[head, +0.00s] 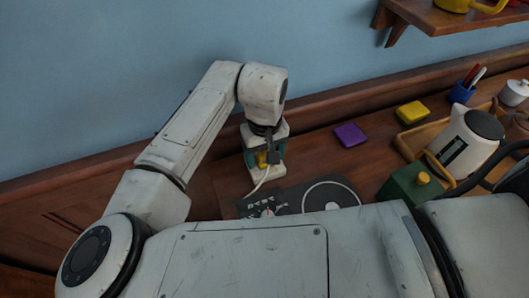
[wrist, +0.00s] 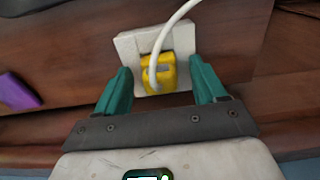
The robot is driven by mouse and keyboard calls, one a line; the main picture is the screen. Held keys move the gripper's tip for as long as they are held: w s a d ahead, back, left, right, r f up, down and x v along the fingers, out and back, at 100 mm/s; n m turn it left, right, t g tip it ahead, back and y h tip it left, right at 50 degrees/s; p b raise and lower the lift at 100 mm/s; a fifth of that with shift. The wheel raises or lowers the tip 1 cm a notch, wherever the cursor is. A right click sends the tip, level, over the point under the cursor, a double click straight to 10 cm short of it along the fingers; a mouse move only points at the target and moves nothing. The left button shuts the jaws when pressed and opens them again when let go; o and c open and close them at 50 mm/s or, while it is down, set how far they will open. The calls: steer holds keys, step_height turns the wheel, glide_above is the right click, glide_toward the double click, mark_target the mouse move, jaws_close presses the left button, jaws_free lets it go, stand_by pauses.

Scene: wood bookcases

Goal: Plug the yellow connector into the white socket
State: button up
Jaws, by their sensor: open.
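The yellow connector (wrist: 158,72), with a white cable (wrist: 170,28) coming from it, lies against the face of the white socket (wrist: 127,45) in the wrist view. I cannot tell whether it is fully seated. My gripper (wrist: 160,66) is open, with one teal finger on each side of the connector and a gap to both. In the head view, a bit of the yellow connector (head: 262,160) shows between the fingers of my gripper (head: 264,158), above the table. My wrist hides much of the socket there.
A dark panel with a white circle (head: 330,194) lies just right of the gripper. Farther right are a purple block (head: 350,134), a yellow block (head: 412,112), a green box (head: 405,186) and a white kettle (head: 465,140) by a wooden tray. The wall is behind.

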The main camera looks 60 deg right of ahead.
step_height(320, 180, up, 11)
stand_by(0.7)
steer(key=shift+f, duration=0.15)
stand_by(0.4)
